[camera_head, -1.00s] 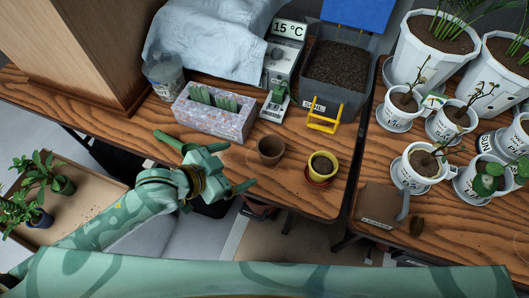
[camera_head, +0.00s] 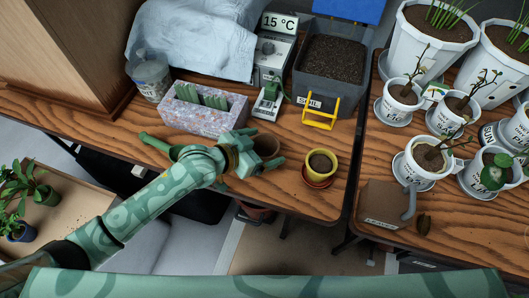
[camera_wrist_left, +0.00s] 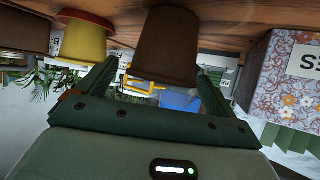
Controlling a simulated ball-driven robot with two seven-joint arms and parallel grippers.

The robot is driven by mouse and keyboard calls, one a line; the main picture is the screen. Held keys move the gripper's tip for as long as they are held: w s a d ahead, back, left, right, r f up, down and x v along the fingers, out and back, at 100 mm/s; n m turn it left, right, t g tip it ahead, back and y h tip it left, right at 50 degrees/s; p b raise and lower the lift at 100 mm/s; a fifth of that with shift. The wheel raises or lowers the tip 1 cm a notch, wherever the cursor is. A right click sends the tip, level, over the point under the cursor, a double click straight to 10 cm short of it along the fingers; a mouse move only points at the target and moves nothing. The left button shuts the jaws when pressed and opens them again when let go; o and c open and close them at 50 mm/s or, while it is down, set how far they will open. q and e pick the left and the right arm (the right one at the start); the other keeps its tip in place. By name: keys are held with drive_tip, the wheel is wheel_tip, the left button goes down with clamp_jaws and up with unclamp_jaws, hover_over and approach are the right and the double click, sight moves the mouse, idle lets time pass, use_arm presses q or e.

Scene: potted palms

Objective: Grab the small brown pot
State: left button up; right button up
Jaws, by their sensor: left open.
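The small brown pot (camera_head: 267,146) stands on the wooden table in the head view, partly hidden by my left gripper (camera_head: 262,152). In the left wrist view, which is upside down, the brown pot (camera_wrist_left: 166,45) sits between the two fingers of the open left gripper (camera_wrist_left: 157,76). One finger is on each side of the pot. I cannot tell whether either finger touches it. My right gripper is not in view.
A yellow pot on a red saucer (camera_head: 319,182) stands just right of the brown pot. A floral box (camera_head: 204,117) is behind it, with a soil bin (camera_head: 296,95) behind right. White potted plants fill the right table. The table's front edge is close.

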sight(274, 143)
use_arm(q)
drive_tip(key=x, duration=0.3)
drive_tip(key=shift+w+f+b, duration=0.15)
drive_tip(key=shift+b, duration=0.25)
drive_tip(key=shift+a, duration=0.1)
drive_tip(key=c, duration=1)
